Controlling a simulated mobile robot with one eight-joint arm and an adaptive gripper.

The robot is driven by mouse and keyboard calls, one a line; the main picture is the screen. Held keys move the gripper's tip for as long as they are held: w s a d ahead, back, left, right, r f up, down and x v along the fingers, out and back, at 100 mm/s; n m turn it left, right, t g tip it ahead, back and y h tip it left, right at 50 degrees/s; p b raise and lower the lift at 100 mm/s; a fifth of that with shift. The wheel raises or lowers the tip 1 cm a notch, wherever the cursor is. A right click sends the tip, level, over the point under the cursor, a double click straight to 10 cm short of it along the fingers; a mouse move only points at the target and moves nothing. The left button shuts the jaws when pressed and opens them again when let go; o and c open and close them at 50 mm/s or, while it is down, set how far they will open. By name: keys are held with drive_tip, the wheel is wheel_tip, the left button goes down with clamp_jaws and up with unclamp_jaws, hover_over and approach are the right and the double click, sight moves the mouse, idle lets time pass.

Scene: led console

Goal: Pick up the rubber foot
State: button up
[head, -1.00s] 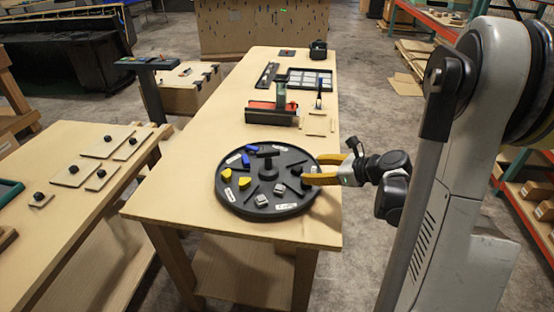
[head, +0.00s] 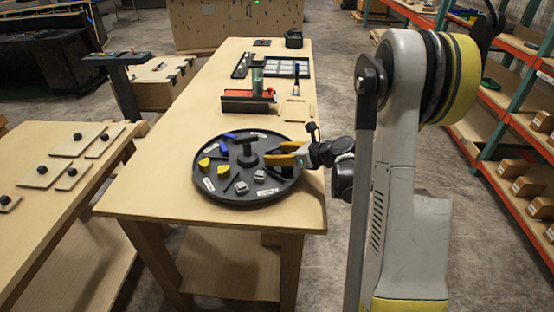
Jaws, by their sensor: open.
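A round black sorting tray (head: 225,196) with a central post stands on the near end of the wooden table. It holds small blue, yellow and grey pieces in separate sections. Small dark shapes lie in its right section (head: 287,171), partly behind my gripper; I cannot tell which of them is the rubber foot. My gripper (head: 276,154), with yellow fingers, reaches in from the right over the tray's right side, its tips near the central post. It is open, and no piece shows between the fingers. Its height above the tray is hard to judge.
A red and black fixture (head: 248,104) with a green upright stands further back on the table (head: 150,190). A gridded tray (head: 288,67) lies behind it. A side table at left holds flat plates with black knobs (head: 77,138). Shelves with boxes stand at right.

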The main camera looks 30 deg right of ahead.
drive_tip(key=c, duration=1.1)
drive_tip(key=shift+r, duration=0.15)
